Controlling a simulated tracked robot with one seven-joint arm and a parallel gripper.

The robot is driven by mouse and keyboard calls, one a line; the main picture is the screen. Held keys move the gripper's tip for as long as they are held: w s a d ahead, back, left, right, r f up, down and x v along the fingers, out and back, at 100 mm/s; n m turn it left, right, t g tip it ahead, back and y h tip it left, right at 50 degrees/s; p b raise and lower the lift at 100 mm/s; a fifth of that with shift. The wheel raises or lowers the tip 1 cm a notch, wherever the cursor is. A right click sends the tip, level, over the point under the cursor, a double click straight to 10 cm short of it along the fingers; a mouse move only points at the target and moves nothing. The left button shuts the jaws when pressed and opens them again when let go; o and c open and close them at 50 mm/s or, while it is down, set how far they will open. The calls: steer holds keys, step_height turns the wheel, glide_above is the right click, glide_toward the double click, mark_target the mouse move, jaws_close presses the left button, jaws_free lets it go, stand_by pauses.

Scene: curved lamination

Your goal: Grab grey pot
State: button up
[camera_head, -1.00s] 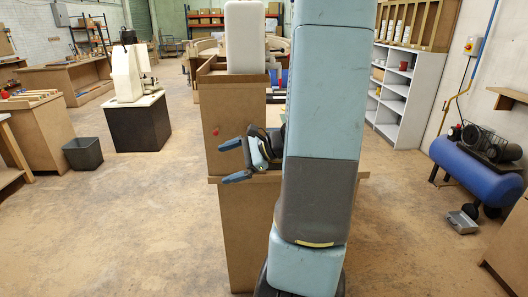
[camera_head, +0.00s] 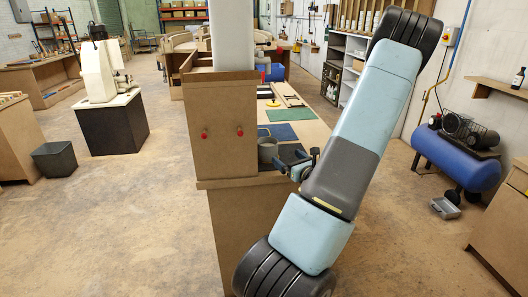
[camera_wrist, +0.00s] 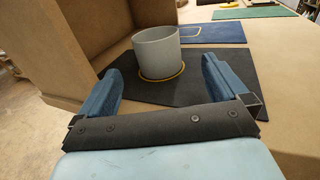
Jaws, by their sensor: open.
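The grey pot (camera_wrist: 157,52) stands upright on a dark mat (camera_wrist: 215,72) in the wrist view, with a yellow ring around its base. The fingers do not appear to touch the pot. In the head view my gripper (camera_head: 297,163) is low over the bench, beside the pot.
A tall brown wooden panel (camera_wrist: 90,45) stands close on the left of the pot. Blue (camera_head: 283,131) and green (camera_head: 289,114) mats lie farther along the bench (camera_head: 315,133). A blue compressor (camera_head: 455,160) stands on the floor at right.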

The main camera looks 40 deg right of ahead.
mark_target(272, 148)
steer(key=w, duration=0.8)
steer(key=shift+w+d, duration=0.45)
steer(key=shift+w, duration=0.65)
steer(key=shift+w+d, duration=0.25)
steer(key=shift+w, duration=0.65)
steer(key=shift+w+d, duration=0.2)
steer(key=shift+w, duration=0.65)
steer(key=shift+c, duration=0.5)
steer(key=c, duration=1)
steer(key=shift+o, duration=0.2)
steer(key=shift+r, duration=0.1)
